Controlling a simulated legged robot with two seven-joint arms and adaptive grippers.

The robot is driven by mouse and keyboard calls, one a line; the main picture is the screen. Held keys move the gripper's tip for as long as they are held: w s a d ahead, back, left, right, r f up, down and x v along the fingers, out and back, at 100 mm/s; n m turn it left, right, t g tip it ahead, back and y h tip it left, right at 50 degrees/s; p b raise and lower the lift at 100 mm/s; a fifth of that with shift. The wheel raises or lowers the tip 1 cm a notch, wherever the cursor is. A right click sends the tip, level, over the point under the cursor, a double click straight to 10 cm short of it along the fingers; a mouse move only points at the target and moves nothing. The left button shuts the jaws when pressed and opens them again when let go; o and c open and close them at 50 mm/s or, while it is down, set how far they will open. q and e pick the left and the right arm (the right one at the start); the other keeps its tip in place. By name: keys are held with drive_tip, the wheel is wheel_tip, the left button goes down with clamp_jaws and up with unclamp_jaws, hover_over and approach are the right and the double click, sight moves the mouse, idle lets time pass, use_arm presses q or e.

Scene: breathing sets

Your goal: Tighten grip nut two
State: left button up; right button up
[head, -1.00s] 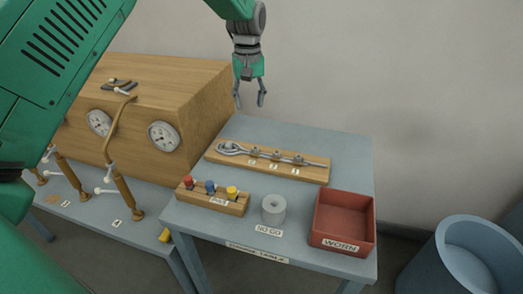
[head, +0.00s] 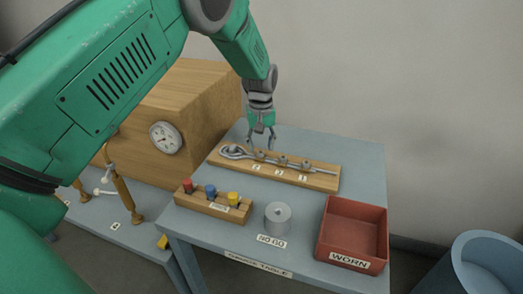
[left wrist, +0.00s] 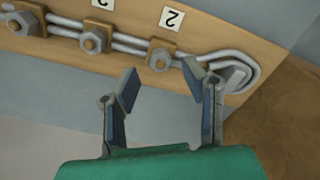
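A wooden board (head: 325,185) on the table holds a looped metal rod (head: 232,152) with several nuts along it. The same nut shows in the head view (head: 260,155). A second nut (left wrist: 93,41) is further along the rod. My left gripper (head: 262,141) is open and empty just above the nut nearest the loop. In the left wrist view its fingertips (left wrist: 162,80) are apart, short of that nut. My right gripper is not in view.
A block with colored plugs (head: 212,200), a grey cylinder (head: 278,217) and a red bin marked WORN (head: 352,235) stand nearer the table's front. A wooden cabinet with a gauge (head: 165,138) is to the left. A blue tub (head: 487,265) is at right.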

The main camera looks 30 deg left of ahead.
use_arm(q)
drive_tip(key=shift+a+f, duration=0.1)
drive_tip(key=shift+f, duration=1.05)
clamp_jaws()
